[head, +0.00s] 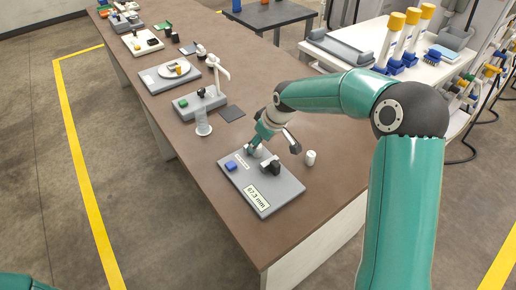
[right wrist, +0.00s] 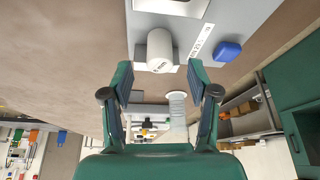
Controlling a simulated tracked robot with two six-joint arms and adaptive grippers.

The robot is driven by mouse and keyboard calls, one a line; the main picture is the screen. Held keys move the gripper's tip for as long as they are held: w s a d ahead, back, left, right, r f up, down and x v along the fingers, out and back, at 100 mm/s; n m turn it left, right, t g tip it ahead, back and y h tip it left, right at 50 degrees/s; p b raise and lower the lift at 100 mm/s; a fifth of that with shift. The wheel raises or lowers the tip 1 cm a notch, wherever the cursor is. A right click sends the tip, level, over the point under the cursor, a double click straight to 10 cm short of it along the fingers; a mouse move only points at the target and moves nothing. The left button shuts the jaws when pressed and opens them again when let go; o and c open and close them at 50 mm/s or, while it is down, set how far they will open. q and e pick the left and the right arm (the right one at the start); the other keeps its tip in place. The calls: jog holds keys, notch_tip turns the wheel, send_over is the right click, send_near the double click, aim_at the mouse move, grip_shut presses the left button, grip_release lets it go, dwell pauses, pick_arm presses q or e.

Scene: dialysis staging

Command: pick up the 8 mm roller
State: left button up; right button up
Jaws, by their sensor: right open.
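A white roller marked "8 mm" (right wrist: 160,50) shows in the right wrist view, at the edge of the grey gauge plate (right wrist: 139,18), just ahead of and between my fingertips. My right gripper (right wrist: 160,82) is open, with a finger on each side of the roller's line and nothing clamped. In the head view my right gripper (head: 257,147) is low over the far edge of the gauge plate (head: 286,190) and largely hides that roller. Another white roller (head: 310,158) stands on the bench to the right of the plate. My left gripper is out of view.
The gauge plate carries a blue button (head: 231,165), a black part (head: 270,167) and a readout (head: 257,198). Bare bench lies around the plate.

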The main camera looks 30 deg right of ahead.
jog(key=shift+x, duration=1.15)
grip_shut()
jog(key=shift+r, duration=0.2)
